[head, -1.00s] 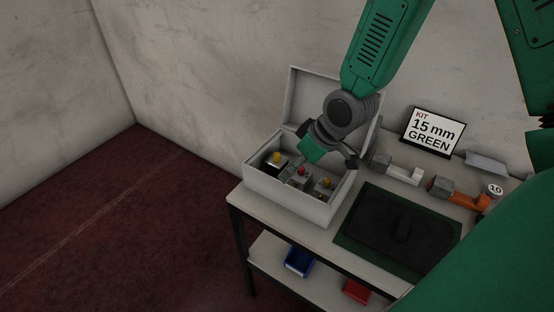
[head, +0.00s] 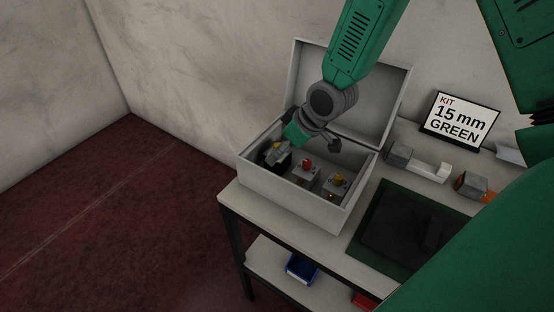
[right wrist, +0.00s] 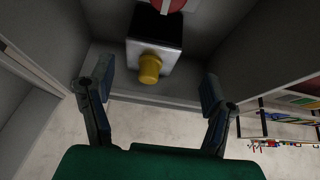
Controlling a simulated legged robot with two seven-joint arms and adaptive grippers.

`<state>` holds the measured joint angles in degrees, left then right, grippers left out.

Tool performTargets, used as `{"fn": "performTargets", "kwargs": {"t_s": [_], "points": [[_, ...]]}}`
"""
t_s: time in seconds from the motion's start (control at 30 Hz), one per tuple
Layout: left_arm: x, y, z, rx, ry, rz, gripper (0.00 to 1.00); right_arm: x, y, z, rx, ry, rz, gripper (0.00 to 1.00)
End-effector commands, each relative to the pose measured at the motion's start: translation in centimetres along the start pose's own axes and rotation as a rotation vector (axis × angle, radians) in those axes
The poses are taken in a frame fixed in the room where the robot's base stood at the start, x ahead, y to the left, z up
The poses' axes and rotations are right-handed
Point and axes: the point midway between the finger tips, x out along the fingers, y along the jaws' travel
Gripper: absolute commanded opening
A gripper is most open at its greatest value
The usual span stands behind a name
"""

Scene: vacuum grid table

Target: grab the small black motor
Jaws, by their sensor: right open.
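A small motor with a black body, silver end face and yellow knob (right wrist: 153,30) lies ahead of my right gripper (right wrist: 158,84) in the right wrist view. The gripper's two fingers stand apart, one on each side of the yellow knob and a little short of the motor, with nothing between them. In the head view the dark motor (head: 277,157) is at the left end of the open grey box (head: 290,197), partly hidden by my right gripper, which is above it.
Two grey motors share the box, one red-topped (head: 306,170) and one yellow-topped (head: 336,186). The raised lid (head: 378,90) stands behind my arm. A dark tray (head: 405,232), a kit sign (head: 461,120) and grey-headed tools are to the right.

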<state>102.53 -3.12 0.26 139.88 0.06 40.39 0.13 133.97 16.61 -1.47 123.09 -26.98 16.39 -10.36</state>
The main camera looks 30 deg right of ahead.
Motion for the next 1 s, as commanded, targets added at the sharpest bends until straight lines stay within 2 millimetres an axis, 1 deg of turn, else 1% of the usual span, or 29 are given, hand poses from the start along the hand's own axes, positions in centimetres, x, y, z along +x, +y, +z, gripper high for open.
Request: {"fn": "performTargets", "kwargs": {"t_s": [0.03, 0.1, 0.27, 0.37, 0.47, 0.6, 0.7, 0.87, 0.9, 0.97, 1.0], "points": [[0.1, 0.0, 0.0, 0.000, 0.000, 0.000, 0.45, 0.9, 0.1, 0.1, 0.001, -0.001, 0.000, 0.72], [0.1, 0.0, 0.0, 0.000, 0.000, 0.000, 0.45, 1.6, 0.2, 0.1, 0.002, 0.001, -0.001, 0.72], [0.1, 0.0, 0.0, 0.000, 0.001, 0.000, 0.45, 2.5, 0.2, 0.1, 0.002, 0.002, -0.001, 0.72], [0.0, 0.0, 0.0, 0.000, 0.001, 0.000, 0.45, 3.7, 0.6, 0.2, 0.003, 0.000, -0.001, 0.72], [-0.2, 0.0, 0.0, 0.000, 0.001, 0.000, 0.45, 5.3, 1.0, 0.3, 0.003, -0.001, -0.001, 0.72], [-0.1, 0.0, 0.0, 0.000, 0.001, 0.000, 0.45, 7.0, 0.9, 0.2, 0.001, 0.000, -0.001, 0.72], [-0.1, 0.0, 0.0, 0.000, 0.001, 0.000, 0.45, 7.3, 0.8, 0.1, 0.001, 0.001, 0.000, 0.72], [-0.1, 0.0, 0.0, 0.000, 0.001, 0.000, 0.45, 7.3, 0.8, 0.1, 0.001, 0.002, 0.000, 0.72], [-0.1, 0.0, 0.0, 0.000, 0.001, 0.000, 0.45, 7.3, 0.9, 0.1, 0.002, 0.002, 0.000, 0.69], [-0.1, 0.0, 0.0, 0.000, 0.001, 0.000, 0.45, 7.3, 0.9, 0.2, 0.002, 0.002, -0.001, 0.48], [-0.1, 0.0, 0.0, 0.000, 0.001, 0.000, 0.45, 7.3, 0.9, 0.2, 0.002, 0.002, -0.001, 0.34]]}}
